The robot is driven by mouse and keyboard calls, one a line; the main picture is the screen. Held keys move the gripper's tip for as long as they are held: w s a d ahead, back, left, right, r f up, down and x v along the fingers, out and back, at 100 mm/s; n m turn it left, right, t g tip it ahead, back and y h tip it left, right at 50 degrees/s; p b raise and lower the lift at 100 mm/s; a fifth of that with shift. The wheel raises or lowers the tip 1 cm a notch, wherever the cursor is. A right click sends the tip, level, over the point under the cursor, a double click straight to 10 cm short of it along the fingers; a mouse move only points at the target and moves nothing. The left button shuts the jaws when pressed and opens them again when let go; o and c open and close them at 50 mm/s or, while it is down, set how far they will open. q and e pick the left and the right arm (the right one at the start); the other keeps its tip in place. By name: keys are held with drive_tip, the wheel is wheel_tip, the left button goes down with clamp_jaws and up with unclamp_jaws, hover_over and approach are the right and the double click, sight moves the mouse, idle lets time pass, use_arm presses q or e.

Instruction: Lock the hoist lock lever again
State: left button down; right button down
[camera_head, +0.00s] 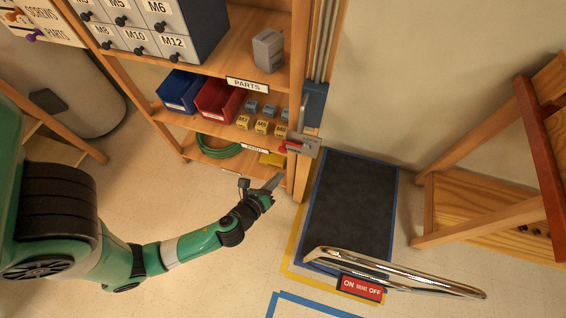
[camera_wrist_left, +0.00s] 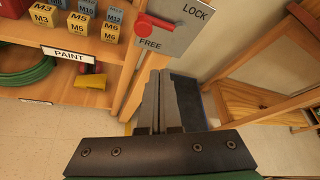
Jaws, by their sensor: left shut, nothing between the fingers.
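The hoist lock lever (camera_head: 292,146) is red and sits on a grey plate (camera_head: 308,144) on the shelf's right upright. In the left wrist view the red lever (camera_wrist_left: 152,27) lies roughly sideways, beside the word FREE; the word LOCK is at the upper right of the plate (camera_wrist_left: 192,30). My left gripper (camera_head: 273,183) is below and left of the plate in the head view. Its two fingers (camera_wrist_left: 158,80) are together and empty, pointing up toward the plate, apart from the lever. My right gripper is not in view.
Shelves hold a blue bin (camera_head: 180,92), a red bin (camera_head: 217,101), small yellow and blue boxes and a green hose (camera_head: 218,150). A dark mat (camera_head: 350,210) lies right of the upright. A chrome bar (camera_head: 390,268) crosses the front right. A wooden frame (camera_head: 500,140) stands at the right.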

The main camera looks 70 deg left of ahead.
use_arm(q)
drive_tip(key=shift+s+f, duration=0.75)
drive_tip(key=shift+f, duration=0.25)
drive_tip(key=shift+a+f, duration=0.1)
drive_tip(key=shift+a, duration=0.05)
drive_tip(key=w+a+b, duration=0.2)
drive_tip(key=w+a, duration=0.4)
drive_tip(key=a, duration=0.1)
drive_tip(key=shift+f, duration=0.2)
drive_tip(key=shift+w, duration=0.1)
